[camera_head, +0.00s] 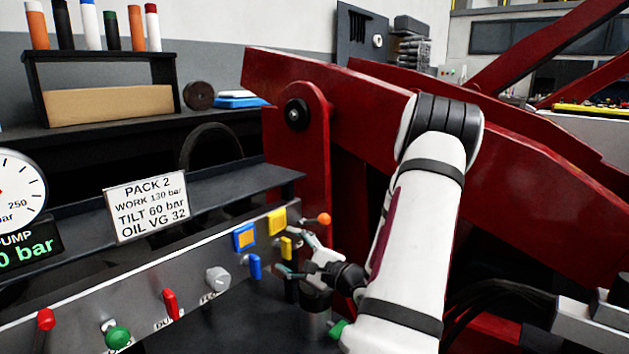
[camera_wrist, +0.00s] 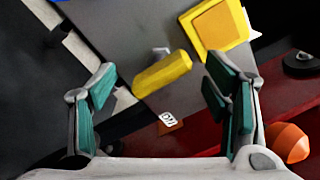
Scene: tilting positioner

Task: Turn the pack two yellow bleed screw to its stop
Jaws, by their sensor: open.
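The yellow bleed screw (camera_head: 286,248) has a bar-shaped head and sits on the sloped grey panel, below a yellow square plate (camera_head: 277,221). In the wrist view the bar-shaped head (camera_wrist: 162,74) lies slanted, ahead of and between my fingertips, with the yellow plate (camera_wrist: 215,25) to its upper right. My gripper (camera_head: 296,256) is at the right end of the panel, close to the yellow screw. In the wrist view my gripper (camera_wrist: 158,92) is open, with teal pads either side and nothing held. I cannot tell the exact gap to the screw.
A blue screw (camera_head: 254,266) stands just left, below a blue-edged plate (camera_head: 244,237). An orange knob (camera_head: 323,218) is close on the right; it also shows beside the right finger in the wrist view (camera_wrist: 287,142). A red frame (camera_head: 330,110) rises behind. A "PACK 2" sign (camera_head: 148,206) stands left.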

